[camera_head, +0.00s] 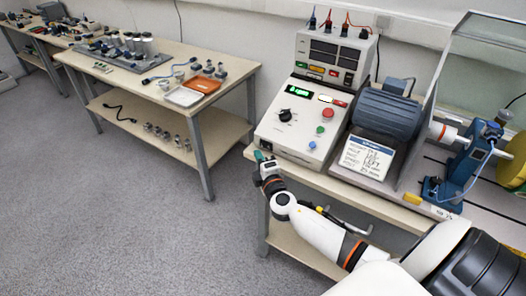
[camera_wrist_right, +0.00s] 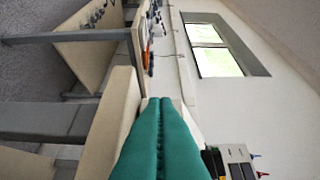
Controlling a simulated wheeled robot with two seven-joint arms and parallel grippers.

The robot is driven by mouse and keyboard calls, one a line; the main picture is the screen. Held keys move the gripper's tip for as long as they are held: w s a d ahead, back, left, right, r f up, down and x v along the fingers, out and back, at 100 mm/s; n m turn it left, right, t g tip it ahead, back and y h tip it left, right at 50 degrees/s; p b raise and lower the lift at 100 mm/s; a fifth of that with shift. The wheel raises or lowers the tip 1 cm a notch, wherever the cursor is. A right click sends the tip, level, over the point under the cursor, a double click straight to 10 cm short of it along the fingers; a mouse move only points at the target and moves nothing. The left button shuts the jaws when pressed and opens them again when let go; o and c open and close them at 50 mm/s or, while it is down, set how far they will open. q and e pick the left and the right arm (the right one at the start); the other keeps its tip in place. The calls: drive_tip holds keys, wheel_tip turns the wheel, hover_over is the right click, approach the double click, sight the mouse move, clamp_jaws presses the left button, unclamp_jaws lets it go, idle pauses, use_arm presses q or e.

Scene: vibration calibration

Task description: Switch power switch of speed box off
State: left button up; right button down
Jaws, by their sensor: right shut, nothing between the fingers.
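The speed box (camera_head: 305,125) is a pale sloped console on the bench. It has a lit green display (camera_head: 299,91), a black knob (camera_head: 285,115) and several coloured buttons. A red-and-white marked element (camera_head: 340,103) sits right of the display. I cannot tell which part is the power switch. My right gripper (camera_head: 261,156) is at the lower front left corner of the speed box, close to the bench edge. Its teal fingers are shut and empty; they also show in the right wrist view (camera_wrist_right: 160,135). I cannot tell whether they touch the box. My left gripper is out of view.
A meter unit (camera_head: 330,58) with cables stands behind the speed box. A grey motor (camera_head: 387,112) and a label plate (camera_head: 366,158) are to its right. A side table (camera_head: 190,57) with parts stands at left. Open floor (camera_head: 130,215) lies left of the bench.

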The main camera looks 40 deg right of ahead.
sight(265, 146)
drive_tip(key=shift+w+d, duration=0.25)
drive_tip(key=shift+d, duration=0.3)
drive_tip(key=shift+w+d, duration=0.25)
drive_tip(key=shift+d, duration=0.25)
drive_tip(key=shift+w, duration=0.1)
drive_tip(key=shift+w+d+r+m+h, duration=0.1)
drive_tip(key=shift+d+m+h, duration=0.05)
drive_tip(key=shift+m+h, duration=0.15)
